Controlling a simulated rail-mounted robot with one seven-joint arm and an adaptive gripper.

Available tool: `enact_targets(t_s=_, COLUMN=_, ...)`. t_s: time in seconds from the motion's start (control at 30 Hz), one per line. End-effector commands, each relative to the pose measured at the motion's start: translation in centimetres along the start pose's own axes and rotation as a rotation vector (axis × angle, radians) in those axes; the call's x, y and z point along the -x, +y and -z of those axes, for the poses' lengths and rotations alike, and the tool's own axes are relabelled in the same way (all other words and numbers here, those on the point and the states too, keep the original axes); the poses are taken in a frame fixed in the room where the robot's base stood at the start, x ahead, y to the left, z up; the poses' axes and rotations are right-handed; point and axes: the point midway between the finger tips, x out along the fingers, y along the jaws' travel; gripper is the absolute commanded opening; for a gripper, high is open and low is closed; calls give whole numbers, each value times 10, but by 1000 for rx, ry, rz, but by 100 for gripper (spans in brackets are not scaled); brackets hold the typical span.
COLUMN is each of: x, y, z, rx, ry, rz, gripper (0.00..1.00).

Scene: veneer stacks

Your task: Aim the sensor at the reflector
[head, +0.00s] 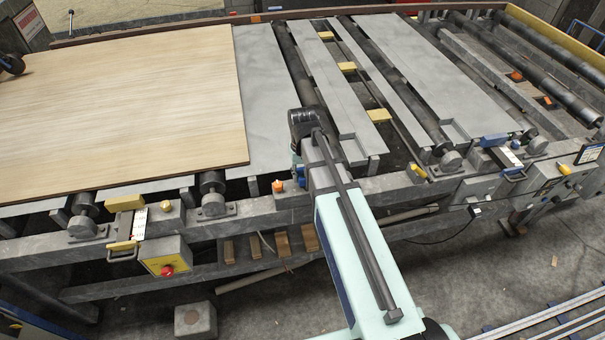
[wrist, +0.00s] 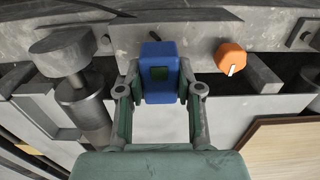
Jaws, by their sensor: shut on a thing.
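A blue box-shaped sensor (wrist: 159,58) with a dark green window stands between the fingers of my gripper (wrist: 158,88) in the wrist view. The fingers are shut on its sides. It is close to the grey frame beam; I cannot tell how it is fixed there. In the head view a bit of blue (head: 301,179) shows beside my arm at the conveyor's near edge, and the arm hides most of the gripper. I cannot make out the reflector for certain in either view.
An orange knob (wrist: 231,56) with a white mark sits on the beam right of the sensor. A wooden veneer sheet (head: 120,110) lies on the conveyor's left part. Grey plates (head: 425,75) and rollers fill the right. A yellow box with a red button (head: 166,258) hangs at the front.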

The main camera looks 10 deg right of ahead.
Motion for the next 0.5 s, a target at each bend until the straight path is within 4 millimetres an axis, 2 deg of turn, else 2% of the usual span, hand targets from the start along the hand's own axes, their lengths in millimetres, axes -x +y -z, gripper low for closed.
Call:
enact_targets(t_s=0.27, x=0, y=0, z=0, rx=0, ry=-1, rz=0, gripper=0)
enact_targets(t_s=0.3, x=0, y=0, z=0, rx=0, ry=-1, rz=0, gripper=42)
enact_targets(t_s=0.33, x=0, y=0, z=0, rx=-1, ry=-1, rz=0, gripper=53)
enact_targets(t_s=0.37, x=0, y=0, z=0, rx=-1, ry=-1, rz=0, gripper=60)
enact_targets(t_s=0.5, x=0, y=0, z=0, rx=-1, ry=-1, rz=0, gripper=60)
